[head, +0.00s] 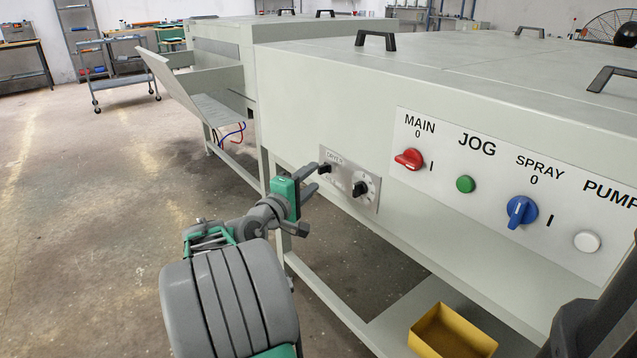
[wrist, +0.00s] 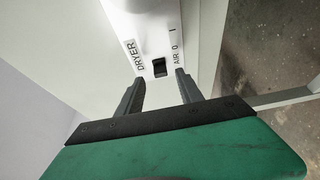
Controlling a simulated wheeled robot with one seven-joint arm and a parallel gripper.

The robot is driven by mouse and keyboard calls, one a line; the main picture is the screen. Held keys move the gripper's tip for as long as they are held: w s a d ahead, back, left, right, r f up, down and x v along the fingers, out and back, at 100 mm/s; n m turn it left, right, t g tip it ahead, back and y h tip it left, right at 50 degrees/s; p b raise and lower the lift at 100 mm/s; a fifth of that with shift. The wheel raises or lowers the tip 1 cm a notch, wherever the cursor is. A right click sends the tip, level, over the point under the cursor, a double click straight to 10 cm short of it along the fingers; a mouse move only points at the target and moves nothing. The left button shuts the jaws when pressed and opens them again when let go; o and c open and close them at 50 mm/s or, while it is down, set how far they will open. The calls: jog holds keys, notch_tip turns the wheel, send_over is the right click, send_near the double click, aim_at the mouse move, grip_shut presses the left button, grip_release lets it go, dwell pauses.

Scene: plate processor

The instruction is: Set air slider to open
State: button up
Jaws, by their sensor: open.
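The dryer panel (head: 345,163) is a small grey plate on the front of the machine. The air slider is a small black block (wrist: 159,67) on it, between the words DRYER and AIR in the wrist view. It sits nearer the 0 than the I. It also shows as a black nub (head: 325,169) at the panel's left in the head view. My gripper (head: 313,180) is open and empty, just in front of the panel's left part. In the wrist view its two fingertips (wrist: 158,83) flank the slider, apart from it as far as I can see.
A black dryer knob (head: 360,189) is right of the slider. Further right, a white panel (head: 484,236) carries a red MAIN switch (head: 409,159), a green JOG button (head: 466,184) and a blue SPRAY switch (head: 521,211). A yellow bin (head: 452,333) lies below. Open floor is left.

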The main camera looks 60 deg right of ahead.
aim_at(319, 172)
jog(key=d, duration=0.4)
jog(key=shift+s+d+b, duration=0.15)
jog(key=shift+d+b, duration=0.05)
jog(key=shift+b, duration=0.15)
jog(key=shift+c, duration=0.5)
grip_shut()
dwell(0.5)
